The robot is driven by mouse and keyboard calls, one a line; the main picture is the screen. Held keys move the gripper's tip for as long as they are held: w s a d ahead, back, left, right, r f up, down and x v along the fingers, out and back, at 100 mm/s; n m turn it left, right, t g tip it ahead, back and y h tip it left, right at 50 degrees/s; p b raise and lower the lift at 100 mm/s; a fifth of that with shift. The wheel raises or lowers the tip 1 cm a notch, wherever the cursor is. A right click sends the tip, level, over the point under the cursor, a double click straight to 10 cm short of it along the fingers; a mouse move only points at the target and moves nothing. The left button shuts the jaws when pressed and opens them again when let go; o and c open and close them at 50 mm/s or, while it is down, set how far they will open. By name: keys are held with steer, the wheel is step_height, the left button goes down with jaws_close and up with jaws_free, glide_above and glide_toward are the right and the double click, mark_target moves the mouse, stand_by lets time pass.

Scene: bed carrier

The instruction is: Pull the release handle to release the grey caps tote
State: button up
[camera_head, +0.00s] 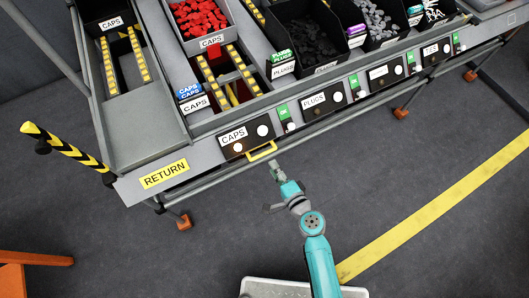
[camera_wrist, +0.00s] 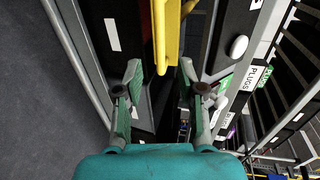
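The yellow release handle (camera_head: 262,151) sticks out from the front of the CAPS panel (camera_head: 245,140). In the wrist view the handle (camera_wrist: 165,38) runs down to the gap between my fingertips. My gripper (camera_head: 274,168) is just in front of the handle, slightly right of its middle. In the wrist view my gripper (camera_wrist: 160,76) is open, with one finger on each side of the handle's end. I cannot tell whether either touches it. The grey caps tote (camera_head: 192,47), holding red caps, sits at the back of the lane behind the panel.
Yellow roller tracks (camera_head: 213,82) lead from the tote toward the panel. Black PLUGS bins (camera_head: 283,57) stand to the right. A yellow-black striped post (camera_head: 65,150) juts out at left beside the RETURN label (camera_head: 165,174). The floor (camera_head: 400,170) before the rack is clear.

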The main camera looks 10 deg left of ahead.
mark_target(264, 153)
steer(key=x, duration=0.8)
steer(key=shift+w+a, duration=0.1)
steer(key=shift+w, duration=0.05)
jaws_close()
